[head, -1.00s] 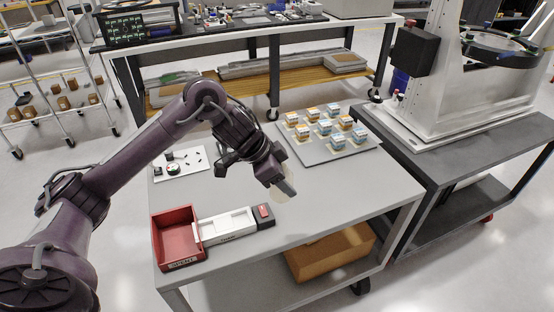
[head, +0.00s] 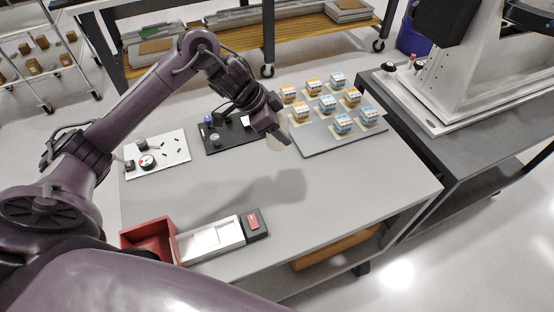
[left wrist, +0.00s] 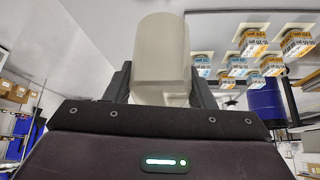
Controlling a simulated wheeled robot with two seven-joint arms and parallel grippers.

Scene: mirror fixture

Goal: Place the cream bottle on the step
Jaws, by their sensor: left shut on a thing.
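My left gripper (head: 280,135) is above the grey table, left of the tray of small boxes. It is shut on the cream bottle (left wrist: 162,55), which stands up between the dark fingers in the left wrist view. In the head view the cream bottle (head: 273,141) is a pale shape mostly hidden behind the gripper. It is held clear of the table, where a shadow falls below. I cannot tell which surface is the step. My right gripper is not in view.
A grey tray (head: 318,150) holds several orange and blue boxes. A black plate (head: 222,146) and a white plate (head: 174,165) with small parts lie left. A red bin (head: 150,236) and white tray (head: 213,240) are at the front. The table's middle (head: 330,195) is bare.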

